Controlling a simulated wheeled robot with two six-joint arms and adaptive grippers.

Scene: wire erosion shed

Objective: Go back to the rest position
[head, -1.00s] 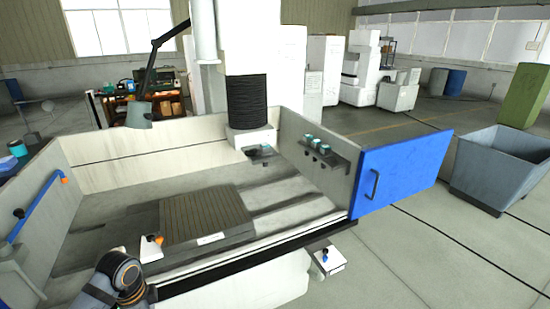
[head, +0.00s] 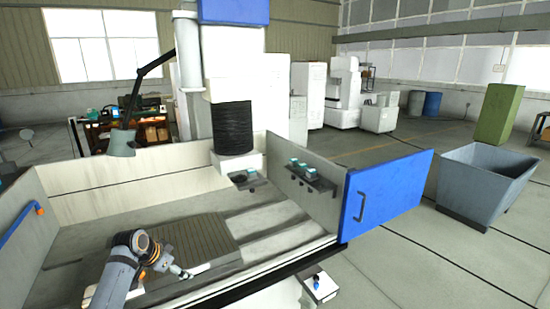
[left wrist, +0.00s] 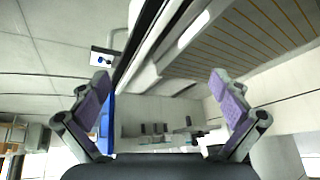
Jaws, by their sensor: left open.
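My left arm comes in from the lower left in the head view and bends over the slotted table plate (head: 205,235) of the erosion machine's tank. Its hand end is small there and hard to make out. In the left wrist view my left gripper (left wrist: 161,82) has its two purple-padded fingers spread wide apart, with nothing between them. Beyond the fingers that view shows the tank rim, the slotted plate (left wrist: 268,30) and the shelf of holders (left wrist: 155,139). My right gripper is in no view.
The blue door (head: 388,195) stands at the tank's right, beside the shelf with teal-topped holders (head: 312,178). A small white box (head: 320,288) sits below the front rim. A grey bin (head: 485,180) stands on open floor at right.

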